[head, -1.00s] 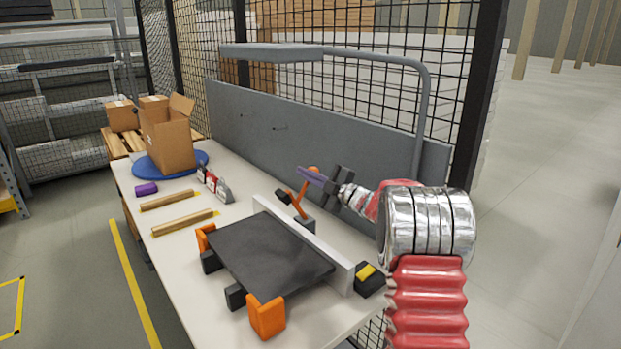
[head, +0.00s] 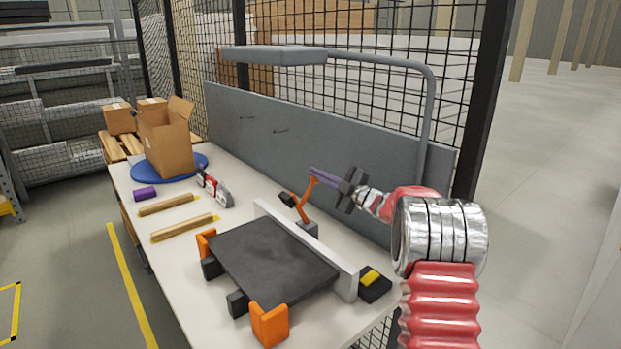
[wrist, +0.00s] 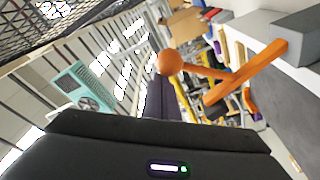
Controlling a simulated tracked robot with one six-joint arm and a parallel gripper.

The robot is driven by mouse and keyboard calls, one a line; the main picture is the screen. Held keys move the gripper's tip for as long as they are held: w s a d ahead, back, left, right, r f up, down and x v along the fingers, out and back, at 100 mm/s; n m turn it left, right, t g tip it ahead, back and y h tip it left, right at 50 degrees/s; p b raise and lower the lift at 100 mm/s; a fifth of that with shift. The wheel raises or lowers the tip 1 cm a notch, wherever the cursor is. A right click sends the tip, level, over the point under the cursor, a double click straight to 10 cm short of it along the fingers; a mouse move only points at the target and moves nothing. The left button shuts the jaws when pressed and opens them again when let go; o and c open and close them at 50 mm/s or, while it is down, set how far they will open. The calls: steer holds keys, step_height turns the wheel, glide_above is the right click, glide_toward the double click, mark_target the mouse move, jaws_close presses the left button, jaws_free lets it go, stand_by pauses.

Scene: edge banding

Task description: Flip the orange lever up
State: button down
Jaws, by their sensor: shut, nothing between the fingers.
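The orange lever (head: 304,196) stands on a small grey block on the workbench, behind the long light rail. It tilts upward, and a dark knob shows to its left. My gripper (head: 313,172) is shut and empty, its purple fingers pointing left at the lever's upper end. In the wrist view the lever (wrist: 245,77) runs from the right, with an orange ball (wrist: 169,62) at its end. The ball lies beside the tips of my purple fingers; I cannot tell whether they touch.
A dark panel (head: 270,260) lies between orange clamps on the workbench (head: 180,290). A black and yellow box (head: 374,283) sits at the front right. A grey board (head: 290,135) stands behind the lever. Wooden strips (head: 183,227) and a cardboard box (head: 168,145) lie further left.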

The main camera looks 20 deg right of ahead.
steer(key=shift+d, duration=0.1)
steer(key=a+r, duration=0.3)
steer(key=v, duration=1)
steer(key=shift+s+f, duration=0.25)
steer(key=shift+f, duration=0.1)
steer(key=shift+a, duration=0.15)
